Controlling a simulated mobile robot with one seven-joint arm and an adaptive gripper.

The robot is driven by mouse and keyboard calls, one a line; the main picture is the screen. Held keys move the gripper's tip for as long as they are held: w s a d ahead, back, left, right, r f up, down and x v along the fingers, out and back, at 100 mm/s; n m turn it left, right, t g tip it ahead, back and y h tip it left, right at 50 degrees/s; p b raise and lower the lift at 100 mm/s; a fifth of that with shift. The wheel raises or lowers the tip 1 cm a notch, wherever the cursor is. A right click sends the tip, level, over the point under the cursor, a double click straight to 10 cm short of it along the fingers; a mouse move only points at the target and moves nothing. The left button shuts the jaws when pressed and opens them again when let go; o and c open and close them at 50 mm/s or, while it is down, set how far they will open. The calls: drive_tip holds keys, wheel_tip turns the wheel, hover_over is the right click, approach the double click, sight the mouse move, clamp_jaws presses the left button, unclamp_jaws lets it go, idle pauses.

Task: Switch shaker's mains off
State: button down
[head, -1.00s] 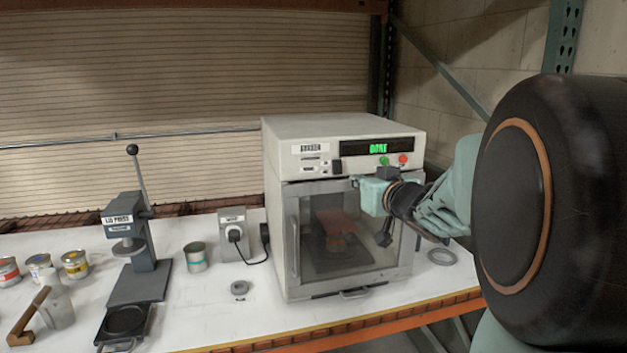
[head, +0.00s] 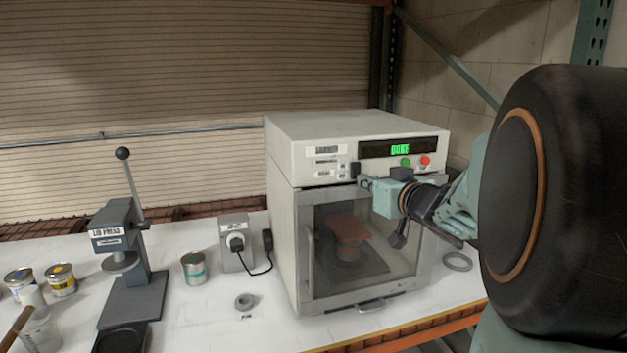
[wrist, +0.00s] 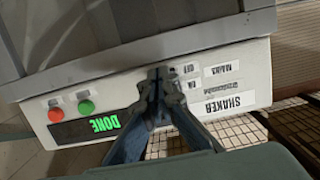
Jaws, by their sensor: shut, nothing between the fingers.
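The shaker (head: 345,128) is a pale box with a glass door, and its green display reads DONE in the wrist view (wrist: 90,126). Its mains switch (head: 354,169) is a small dark rocker on the front panel, left of the display. Labels for mains, on and off show beside the fingertips in the wrist view. My gripper (head: 362,182) is shut and empty, its tips at the panel's lower edge just below and right of the switch. In the wrist view the fingertips (wrist: 160,76) cover the switch area, so I cannot tell its position or whether they touch it.
A green button (head: 405,162) and a red button (head: 426,161) sit right of the switch. The door handle (head: 309,255) stands out at the door's left. A wall-type socket box with a plug (head: 237,243), a can (head: 194,268) and a lid press (head: 125,255) stand to the left.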

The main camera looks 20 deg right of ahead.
drive_tip(key=shift+w, duration=0.25)
drive_tip(key=shift+f, duration=0.15)
drive_tip(key=w+t+b, duration=0.1)
drive_tip(key=b, duration=0.4)
drive_tip(key=shift+f, duration=0.1)
idle(0.3)
